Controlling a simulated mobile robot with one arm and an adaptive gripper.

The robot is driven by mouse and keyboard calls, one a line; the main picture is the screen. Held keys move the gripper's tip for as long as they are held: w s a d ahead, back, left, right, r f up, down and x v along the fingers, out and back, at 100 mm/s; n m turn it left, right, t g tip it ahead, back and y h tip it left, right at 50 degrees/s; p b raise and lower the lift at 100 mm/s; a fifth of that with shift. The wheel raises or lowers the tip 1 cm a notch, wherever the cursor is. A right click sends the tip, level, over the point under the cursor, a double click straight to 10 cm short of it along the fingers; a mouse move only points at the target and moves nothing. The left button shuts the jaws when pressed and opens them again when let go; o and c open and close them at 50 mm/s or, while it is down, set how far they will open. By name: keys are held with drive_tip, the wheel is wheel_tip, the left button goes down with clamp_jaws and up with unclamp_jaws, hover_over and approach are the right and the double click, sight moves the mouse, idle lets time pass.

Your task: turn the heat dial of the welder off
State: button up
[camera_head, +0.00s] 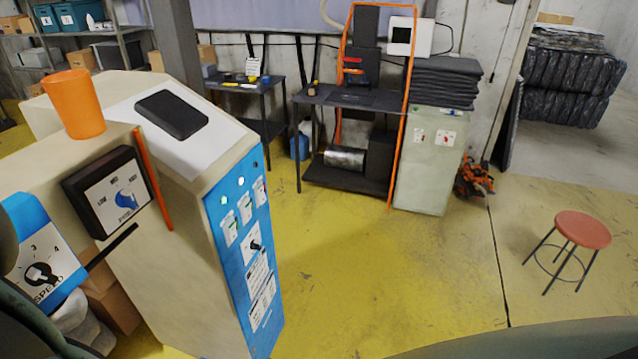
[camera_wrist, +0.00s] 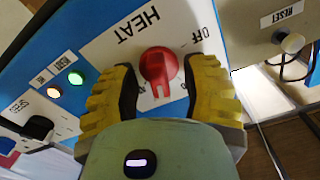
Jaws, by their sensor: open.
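The heat dial (camera_wrist: 157,64) is a round red knob on a white plate marked HEAT, on the welder's blue panel (camera_wrist: 90,22) in the wrist view. OFF is printed up and to the right of the knob. The knob's grip ridge points down in the picture, away from OFF. My gripper (camera_wrist: 161,74) is open, with one yellow ridged finger on each side of the knob. I cannot tell whether either finger touches it. In the head view, the blue SPEED dial panel (camera_head: 45,262) shows at the left edge; the heat dial is not visible there.
A RESET knob (camera_wrist: 291,42) is at right. In the head view, an orange cup (camera_head: 74,104) stands on a beige cabinet.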

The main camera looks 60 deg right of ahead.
drive_tip(key=shift+s+f, duration=0.1)
clamp_jaws()
drive_tip(key=shift+n, duration=0.4)
drive_tip(key=n+b, duration=0.1)
drive_tip(key=n, duration=0.3)
drive_tip(key=n+b, duration=0.1)
drive_tip(key=n, duration=0.4)
drive_tip(key=shift+a+b, duration=0.15)
drive_tip(key=shift+b, duration=0.2)
drive_tip(key=n+b, duration=0.1)
drive_tip(key=n, duration=0.2)
drive_tip(key=shift+a+f, duration=0.1)
drive_tip(key=n+b, duration=0.1)
drive_tip(key=n, duration=0.3)
drive_tip(key=shift+s+a+f+n+b, duration=0.1)
drive_tip(key=shift+n+b, duration=0.3)
drive_tip(key=n, duration=0.2)
drive_tip(key=shift+n+b, duration=0.3)
drive_tip(key=shift+n, duration=0.1)
drive_tip(key=shift+f+n, duration=0.15)
drive_tip(key=shift+n, duration=1.65)
